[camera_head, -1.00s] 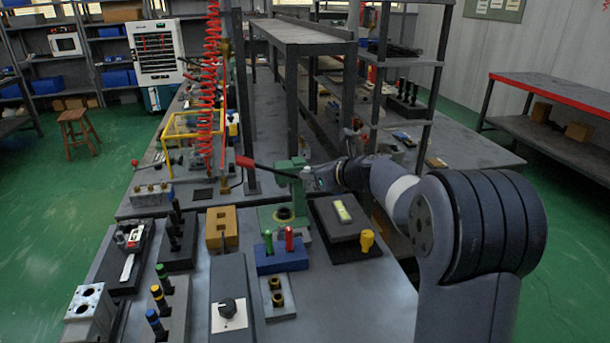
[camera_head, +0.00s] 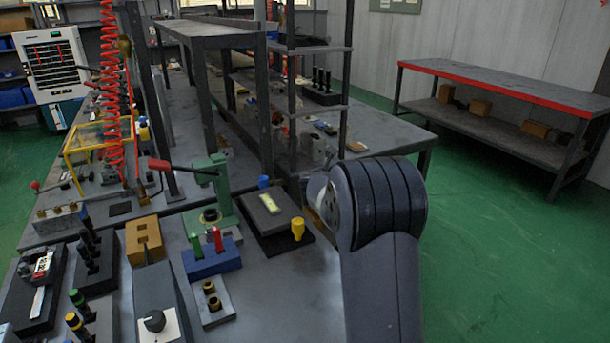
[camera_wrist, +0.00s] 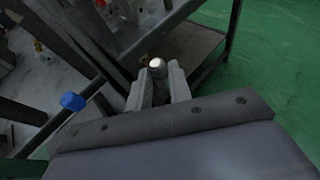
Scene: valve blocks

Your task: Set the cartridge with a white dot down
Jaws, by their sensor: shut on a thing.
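My gripper (camera_wrist: 158,82) shows in the wrist view, with its two grey fingers shut on a cartridge. The cartridge's pale, round white-topped end (camera_wrist: 157,63) pokes out between the fingertips; the rest of it is hidden by the fingers. Behind it are dark frame bars, a brown shelf and green floor. In the head view my arm's large dark joint stands at the right of the bench, and the gripper and the cartridge are hidden behind it.
On the bench (camera_head: 268,300) stand a blue block (camera_head: 212,263) with green and red pegs, a green press (camera_head: 222,190), a dark plate (camera_head: 268,208), a yellow peg (camera_head: 298,228) and a blue-topped peg (camera_head: 263,182). The blue top also shows in the wrist view (camera_wrist: 73,102). A red-edged table (camera_head: 500,85) stands at right.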

